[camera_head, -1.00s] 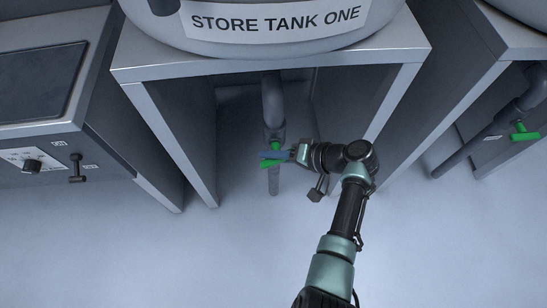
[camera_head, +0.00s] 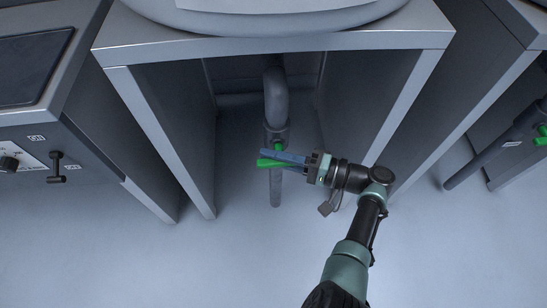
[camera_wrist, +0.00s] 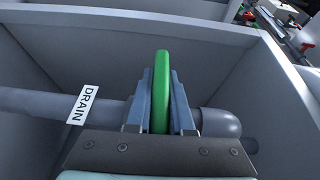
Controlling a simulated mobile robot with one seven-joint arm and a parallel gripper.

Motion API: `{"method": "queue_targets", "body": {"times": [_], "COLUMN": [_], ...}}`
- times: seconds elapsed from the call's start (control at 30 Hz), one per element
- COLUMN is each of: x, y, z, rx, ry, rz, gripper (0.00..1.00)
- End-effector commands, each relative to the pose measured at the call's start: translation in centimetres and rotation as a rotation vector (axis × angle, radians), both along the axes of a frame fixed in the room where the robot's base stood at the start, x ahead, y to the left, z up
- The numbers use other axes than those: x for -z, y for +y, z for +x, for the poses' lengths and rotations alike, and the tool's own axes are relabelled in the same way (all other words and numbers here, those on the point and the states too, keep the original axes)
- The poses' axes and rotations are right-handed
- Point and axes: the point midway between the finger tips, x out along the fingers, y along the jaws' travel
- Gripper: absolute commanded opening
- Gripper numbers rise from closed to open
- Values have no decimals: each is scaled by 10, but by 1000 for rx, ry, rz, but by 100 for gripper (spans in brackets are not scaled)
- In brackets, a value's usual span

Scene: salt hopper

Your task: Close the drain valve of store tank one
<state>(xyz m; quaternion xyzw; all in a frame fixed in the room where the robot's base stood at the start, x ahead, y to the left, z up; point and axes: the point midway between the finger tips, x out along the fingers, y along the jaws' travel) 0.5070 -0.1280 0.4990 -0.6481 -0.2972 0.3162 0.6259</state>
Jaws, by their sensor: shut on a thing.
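The drain valve's green handle (camera_head: 268,163) sits on the grey drain pipe (camera_head: 276,100) under store tank one (camera_head: 270,18). In the head view the handle lies crosswise to the pipe, reaching left. My gripper (camera_head: 284,158) comes in from the right with its fingers along the handle. In the wrist view the green handle (camera_wrist: 161,90) stands between the two blue-grey fingers of my gripper (camera_wrist: 161,100), which is shut on it. A DRAIN label (camera_wrist: 84,105) is on the pipe to the left. The valve body is mostly hidden behind the fingers.
The tank's stand (camera_head: 190,130) has side panels left and right of the pipe. A control panel (camera_head: 30,160) with a knob and a lever is at the left. Another pipe with a green handle (camera_head: 541,136) is at the right edge. The floor in front is clear.

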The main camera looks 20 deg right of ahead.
Motion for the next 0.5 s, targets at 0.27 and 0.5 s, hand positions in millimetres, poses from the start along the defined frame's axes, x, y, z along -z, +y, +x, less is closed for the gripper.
{"method": "queue_targets", "body": {"times": [0.27, 0.5], "x": [0, 0], "y": [1, 1], "z": [0, 0], "rx": [-2, -2], "ry": [-1, -1], "rz": [8, 7], "gripper": [0, 34]}}
